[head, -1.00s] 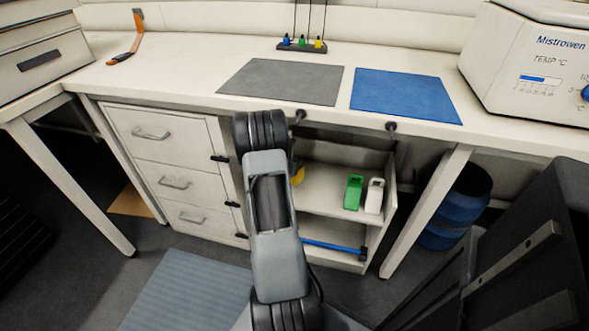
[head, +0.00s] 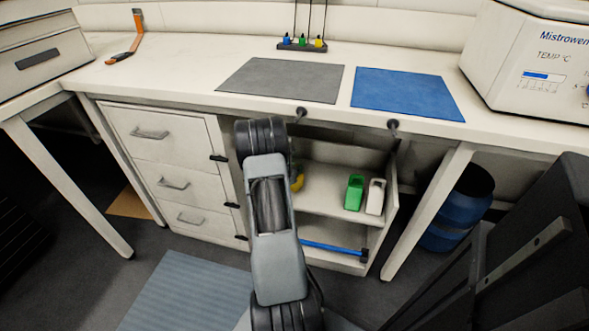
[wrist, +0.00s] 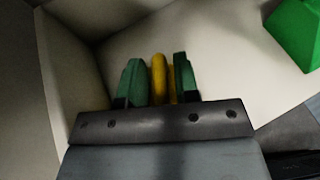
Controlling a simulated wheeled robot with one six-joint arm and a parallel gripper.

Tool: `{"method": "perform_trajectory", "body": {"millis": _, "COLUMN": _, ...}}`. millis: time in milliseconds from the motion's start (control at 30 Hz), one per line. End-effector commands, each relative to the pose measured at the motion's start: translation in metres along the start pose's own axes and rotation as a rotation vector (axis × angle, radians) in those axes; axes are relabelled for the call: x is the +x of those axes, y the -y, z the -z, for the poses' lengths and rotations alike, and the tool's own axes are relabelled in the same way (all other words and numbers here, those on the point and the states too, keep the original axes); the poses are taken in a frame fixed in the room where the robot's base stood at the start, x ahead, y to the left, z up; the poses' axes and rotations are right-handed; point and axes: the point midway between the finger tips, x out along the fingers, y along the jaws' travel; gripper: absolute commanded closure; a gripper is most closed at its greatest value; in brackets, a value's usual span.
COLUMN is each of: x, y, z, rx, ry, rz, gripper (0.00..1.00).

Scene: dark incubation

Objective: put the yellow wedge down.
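The yellow wedge (wrist: 159,78) is between the two green fingers of my gripper (wrist: 160,80) in the wrist view. The fingers lie close along both its sides, and my gripper looks shut on it. In the head view only a small part of the yellow wedge (head: 298,179) shows beside my arm, inside the open cabinet at the height of the upper shelf (head: 322,204). My gripper is hidden behind my arm there. I cannot tell whether the wedge touches the shelf.
A green block (head: 354,193) and a white block (head: 375,197) stand on the same shelf to the right; the green block (wrist: 297,32) also shows in the wrist view. A blue bar (head: 335,248) lies below. The worktop (head: 190,75) overhangs the cabinet, with drawers (head: 172,184) left.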

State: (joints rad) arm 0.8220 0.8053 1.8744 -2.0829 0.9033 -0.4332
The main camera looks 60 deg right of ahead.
Motion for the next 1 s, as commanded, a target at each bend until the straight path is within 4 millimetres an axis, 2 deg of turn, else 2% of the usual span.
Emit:
{"method": "perform_trajectory", "body": {"millis": 33, "x": 0.000, "y": 0.000, "z": 0.000, "rx": 0.000, "ry": 0.000, "rz": 0.000, "gripper": 0.66}}
{"method": "perform_trajectory", "body": {"millis": 100, "x": 0.000, "y": 0.000, "z": 0.000, "rx": 0.000, "ry": 0.000, "rz": 0.000, "gripper": 0.60}}
{"method": "perform_trajectory", "body": {"millis": 467, "x": -0.005, "y": -0.001, "z": -0.004, "rx": -0.001, "ry": 0.000, "rz": -0.001, "gripper": 0.60}}
{"method": "perform_trajectory", "body": {"millis": 800, "x": -0.069, "y": -0.001, "z": -0.005, "rx": -0.003, "ry": 0.000, "rz": -0.004, "gripper": 0.60}}
{"method": "perform_trajectory", "body": {"millis": 1000, "x": -0.101, "y": -0.001, "z": -0.004, "rx": -0.001, "ry": 0.000, "rz": -0.003, "gripper": 0.60}}
